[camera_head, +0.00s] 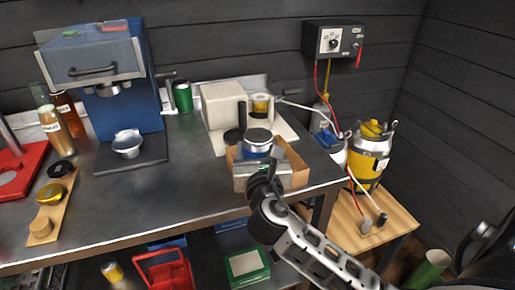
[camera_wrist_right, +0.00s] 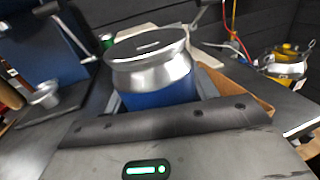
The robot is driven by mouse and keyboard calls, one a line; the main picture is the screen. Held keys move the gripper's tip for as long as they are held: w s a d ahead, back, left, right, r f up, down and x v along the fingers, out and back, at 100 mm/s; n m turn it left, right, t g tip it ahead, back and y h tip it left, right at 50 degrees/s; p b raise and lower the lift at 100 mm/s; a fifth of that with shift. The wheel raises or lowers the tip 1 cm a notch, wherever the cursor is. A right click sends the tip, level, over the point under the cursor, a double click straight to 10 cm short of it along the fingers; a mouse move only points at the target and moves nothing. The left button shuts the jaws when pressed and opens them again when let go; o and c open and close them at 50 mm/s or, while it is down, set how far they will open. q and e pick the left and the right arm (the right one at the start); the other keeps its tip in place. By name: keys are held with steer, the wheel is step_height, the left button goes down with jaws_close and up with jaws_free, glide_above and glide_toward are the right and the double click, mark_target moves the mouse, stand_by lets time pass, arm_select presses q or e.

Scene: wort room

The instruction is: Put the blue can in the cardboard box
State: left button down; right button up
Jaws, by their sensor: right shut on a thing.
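The blue can (camera_head: 258,142), with a silver top, is upright at the cardboard box (camera_head: 297,165) on the right part of the grey workbench. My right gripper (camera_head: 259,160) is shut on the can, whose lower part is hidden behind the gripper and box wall. In the right wrist view the blue can (camera_wrist_right: 155,70) stands between the fingers, with the brown box wall (camera_wrist_right: 240,92) behind it to the right. I cannot tell whether the can touches the box floor. My left gripper is not in view.
A white machine (camera_head: 222,104) stands just behind the box. A blue press-like machine (camera_head: 118,85) stands at the back left. The front middle of the workbench (camera_head: 165,205) is clear. A yellow container (camera_head: 370,155) stands on a low wooden table at right.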

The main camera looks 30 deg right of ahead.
steer(key=shift+f, duration=0.35)
steer(key=o, duration=1.2)
steer(key=shift+s+f, duration=0.1)
steer(key=shift+f, duration=0.05)
steer(key=shift+o, duration=0.2)
steer(key=shift+f, duration=0.1)
steer(key=r+b+v, duration=0.1)
steer(key=r+v, duration=0.1)
steer(key=v, duration=0.9)
steer(key=s+a+f+m+g+y, duration=0.2)
steer(key=s+a+f+m+y, duration=0.1)
steer(key=f+m, duration=0.5)
steer(key=s+a+f+m+g+y, duration=0.2)
steer(key=s+a+f+m+y, duration=0.1)
steer(key=f+m, duration=0.6)
steer(key=s+a+f+m+g+y, duration=0.1)
steer(key=s+a+f+m+y, duration=0.2)
steer(key=f+m+y, duration=0.2)
step_height(320, 180, down, 3)
steer(key=m, duration=0.6)
steer(key=shift+f+g, duration=0.2)
steer(key=shift+g, duration=0.2)
